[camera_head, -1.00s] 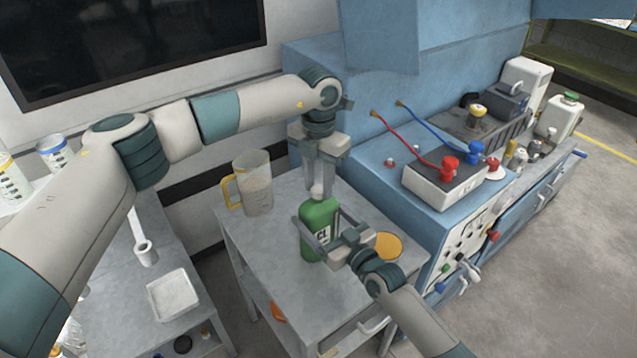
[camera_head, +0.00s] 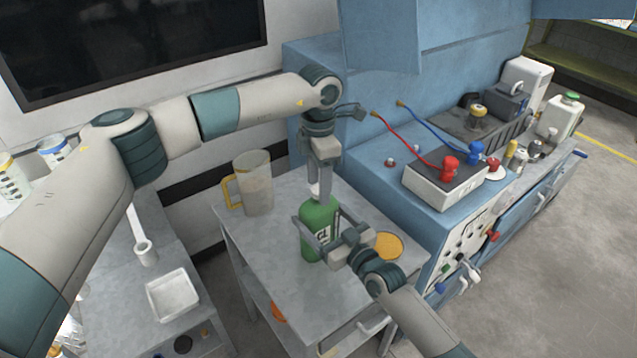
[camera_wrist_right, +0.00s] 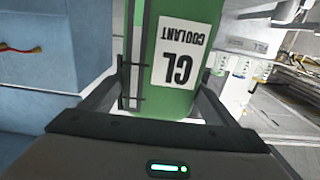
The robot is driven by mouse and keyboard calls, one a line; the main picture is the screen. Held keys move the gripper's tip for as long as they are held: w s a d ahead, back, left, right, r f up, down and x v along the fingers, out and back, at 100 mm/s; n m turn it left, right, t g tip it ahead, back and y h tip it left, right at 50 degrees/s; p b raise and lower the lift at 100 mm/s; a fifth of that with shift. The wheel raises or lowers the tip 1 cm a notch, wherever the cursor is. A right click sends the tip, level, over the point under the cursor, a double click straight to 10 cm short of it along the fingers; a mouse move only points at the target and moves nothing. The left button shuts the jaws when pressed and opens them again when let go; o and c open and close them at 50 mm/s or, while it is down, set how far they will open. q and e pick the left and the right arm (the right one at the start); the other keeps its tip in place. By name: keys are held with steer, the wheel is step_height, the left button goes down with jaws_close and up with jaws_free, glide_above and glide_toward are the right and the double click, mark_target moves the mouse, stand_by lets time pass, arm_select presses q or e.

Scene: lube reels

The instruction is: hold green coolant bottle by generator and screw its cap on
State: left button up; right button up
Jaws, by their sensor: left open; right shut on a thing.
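The green coolant bottle (camera_head: 313,244) stands upright on the grey cart top (camera_head: 262,262) beside the blue generator (camera_head: 400,205). My right gripper (camera_head: 320,236) is shut around its body from the front right. In the right wrist view the bottle (camera_wrist_right: 165,95) fills the space between the fingers, its white label upside down. The white cap (camera_head: 315,190) shows at the bottle's neck, partly hidden by the left fingers; whether it is seated I cannot tell. My left gripper (camera_head: 317,192) points straight down over the bottle, open, its fingertips around the cap.
A clear jug (camera_head: 254,183) with a yellow handle stands behind left of the bottle. An orange-yellow disc (camera_head: 388,246) lies right of it. A white tray (camera_head: 173,294) sits on the lower left bench. The cart's front left is clear.

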arm_select(q)
steer(key=shift+r, duration=2.15)
steer(key=shift+r, duration=0.1)
steer(key=n, duration=0.2)
steer(key=r+n, duration=0.1)
steer(key=shift+r+n, duration=0.3)
steer(key=shift+n, duration=0.1)
steer(key=r+n, duration=0.1)
steer(key=n, duration=0.2)
steer(key=shift+r+n, duration=0.35)
steer(key=shift+n, duration=0.05)
steer(key=shift+f, duration=4)
steer(key=shift+c, duration=0.4)
steer(key=c, duration=1.1)
